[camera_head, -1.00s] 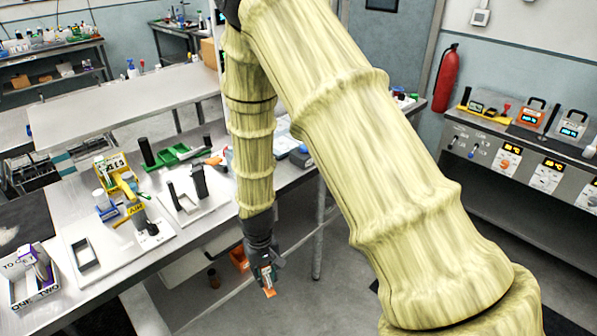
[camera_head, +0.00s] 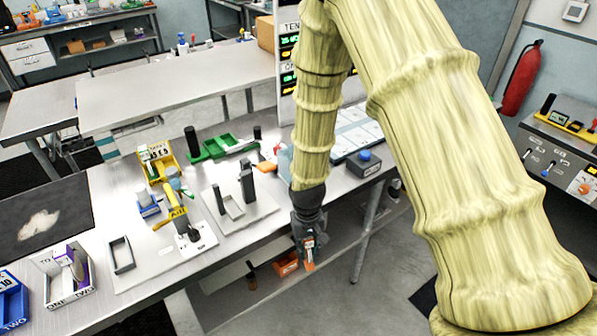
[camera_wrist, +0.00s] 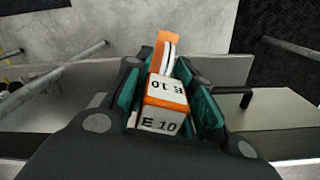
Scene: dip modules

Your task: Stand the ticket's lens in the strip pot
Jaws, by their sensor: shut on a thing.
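My gripper (camera_head: 308,248) hangs off the front edge of the bench, above the lower shelf. It is shut on an orange-and-white piece (camera_wrist: 165,95) whose white faces read "E 10" in the wrist view. The piece points out between the teal finger pads; its orange tip (camera_head: 309,266) shows below the fingers in the head view. I cannot tell from its shape whether it is the lens. No strip pot can be made out for sure; small holders stand around a yellow stand (camera_head: 157,163) on the bench.
The bench holds a white tray with dark uprights (camera_head: 262,207), a green tray (camera_head: 222,147), a white box marked "ONE TWO" (camera_head: 52,292) and a blue bin (camera_head: 10,305). Open floor (camera_head: 385,275) lies to the right.

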